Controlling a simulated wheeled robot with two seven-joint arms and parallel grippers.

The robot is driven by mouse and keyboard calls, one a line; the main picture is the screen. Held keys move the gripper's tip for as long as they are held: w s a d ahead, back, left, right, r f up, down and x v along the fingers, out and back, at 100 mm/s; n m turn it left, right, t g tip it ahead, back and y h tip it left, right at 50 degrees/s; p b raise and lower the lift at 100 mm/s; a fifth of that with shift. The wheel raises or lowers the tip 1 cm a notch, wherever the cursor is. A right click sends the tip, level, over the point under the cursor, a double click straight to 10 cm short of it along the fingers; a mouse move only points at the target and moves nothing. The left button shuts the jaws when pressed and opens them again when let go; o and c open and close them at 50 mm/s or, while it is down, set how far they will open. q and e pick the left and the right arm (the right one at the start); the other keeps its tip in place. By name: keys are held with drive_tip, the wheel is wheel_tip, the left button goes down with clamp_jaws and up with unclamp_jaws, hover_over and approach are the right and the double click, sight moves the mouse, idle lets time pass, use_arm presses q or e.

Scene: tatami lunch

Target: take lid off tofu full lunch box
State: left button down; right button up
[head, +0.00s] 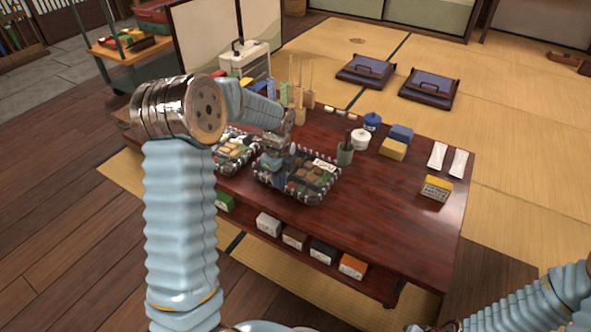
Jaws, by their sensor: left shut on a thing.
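A lunch box (318,194) with a dark patterned rim stands on the low table, its dark and green filling showing through what looks like a clear lid with a white label (325,165). My left gripper (277,162) is at the left part of this box, shut on what appears to be its lid. The fingertips are small and partly hidden, so the exact grip is unclear. A second lunch box (237,149) stands to the left, partly hidden by my left arm. My right arm shows at the lower right; its gripper is out of view.
The dark wooden table (390,220) is clear at right front. A green cup (345,154) stands close to the box's right. Small boxes (295,238) line the lower shelf.

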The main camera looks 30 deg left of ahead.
use_arm(q)
drive_tip(key=shift+r, duration=0.1)
idle(0.3)
drive_tip(key=shift+r+p, duration=2.05)
drive_tip(key=shift+r, duration=0.4)
